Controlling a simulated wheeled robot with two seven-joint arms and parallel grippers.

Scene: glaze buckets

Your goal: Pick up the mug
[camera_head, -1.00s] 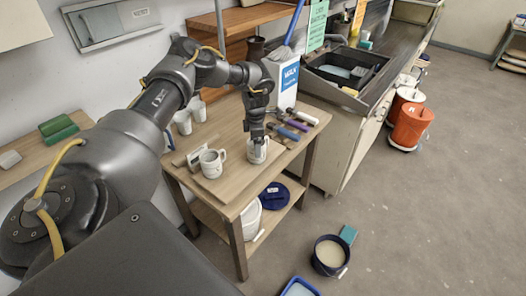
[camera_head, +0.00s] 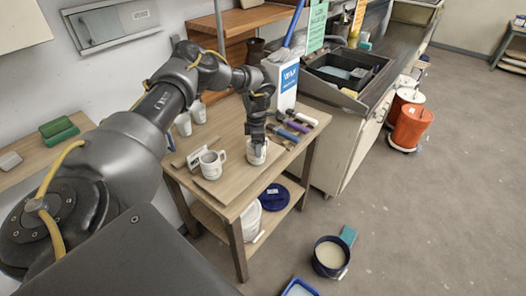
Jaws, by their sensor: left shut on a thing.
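A white mug (camera_head: 257,155) stands upright on the small wooden table (camera_head: 230,188), near its front edge. My left gripper (camera_head: 257,143) points down at this mug from above and is shut on it; the fingers partly hide its rim. A second white mug (camera_head: 211,165) stands on the table just to the left, apart from the gripper. More white mugs (camera_head: 184,124) stand at the back left of the table. My right gripper is not in view.
Tools with coloured handles (camera_head: 297,127) lie right of the held mug. A white carton-like container (camera_head: 282,85) stands behind. A dark bucket (camera_head: 330,258) and orange bucket (camera_head: 411,127) stand on the floor. The floor at right is mostly clear.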

